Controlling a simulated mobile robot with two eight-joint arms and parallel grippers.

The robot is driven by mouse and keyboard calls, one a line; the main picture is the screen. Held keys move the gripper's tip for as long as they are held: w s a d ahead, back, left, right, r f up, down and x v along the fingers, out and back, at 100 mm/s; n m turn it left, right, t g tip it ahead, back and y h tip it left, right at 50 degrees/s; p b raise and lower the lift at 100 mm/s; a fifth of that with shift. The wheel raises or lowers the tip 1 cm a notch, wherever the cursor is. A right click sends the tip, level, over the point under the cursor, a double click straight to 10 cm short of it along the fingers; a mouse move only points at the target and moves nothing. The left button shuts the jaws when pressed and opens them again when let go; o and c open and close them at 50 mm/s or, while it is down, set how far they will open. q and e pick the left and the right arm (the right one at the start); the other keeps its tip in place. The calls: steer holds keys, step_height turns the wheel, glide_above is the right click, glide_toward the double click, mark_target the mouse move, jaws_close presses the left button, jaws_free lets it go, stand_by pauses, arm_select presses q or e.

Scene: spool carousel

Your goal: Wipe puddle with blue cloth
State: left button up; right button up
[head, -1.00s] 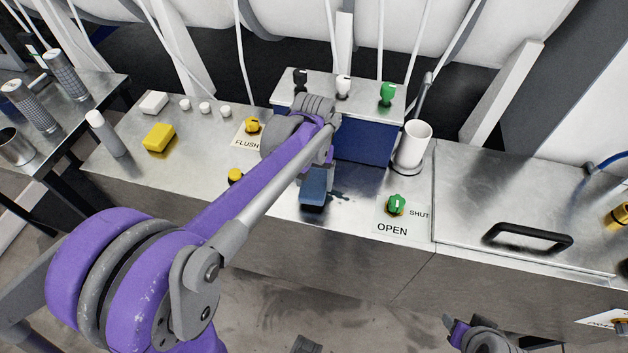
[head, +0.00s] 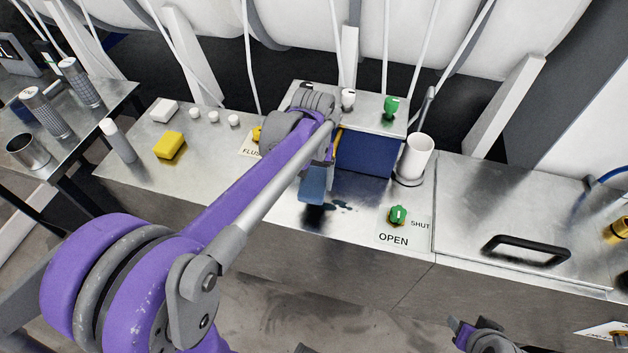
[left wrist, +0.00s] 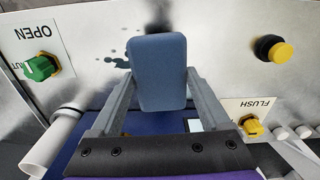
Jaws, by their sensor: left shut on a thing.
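The blue cloth (head: 313,184) is a folded pad held in my left gripper (head: 319,165). In the left wrist view the cloth (left wrist: 155,72) sits between the two fingers of the left gripper (left wrist: 157,92), which are shut on it. A dark reflection below the cloth in the head view suggests it is above the metal counter. The puddle (head: 340,206) shows as small dark blots just right of the cloth; it also shows in the left wrist view (left wrist: 120,62), partly hidden by the cloth. My right gripper (head: 462,332) is at the bottom right, away from the counter, its jaws unclear.
A green knob (head: 398,216) with OPEN and SHUT labels is right of the puddle. A white cup (head: 415,158) stands behind it. A raised blue-fronted box (head: 367,153) is behind the cloth. A yellow sponge (head: 169,146) lies left. A yellow button (left wrist: 279,52) shows in the wrist view.

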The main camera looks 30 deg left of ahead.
mark_target(314, 181)
arm_select(q)
steer(key=shift+r, duration=0.8)
arm_select(e)
steer(key=shift+w+r, duration=0.25)
steer(key=shift+r, duration=0.3)
arm_select(q)
steer(key=shift+r, duration=0.1)
steer(key=shift+r+p, duration=0.2)
steer(key=shift+p, duration=0.2)
steer(key=shift+r+p, duration=0.65)
steer(key=shift+r, duration=0.6)
arm_select(e)
steer(key=shift+w+r, duration=0.25)
steer(key=shift+r, duration=0.3)
steer(key=shift+w+r, duration=0.25)
steer(key=shift+r, duration=0.3)
steer(key=shift+s, duration=0.15)
steer(key=shift+a, duration=0.1)
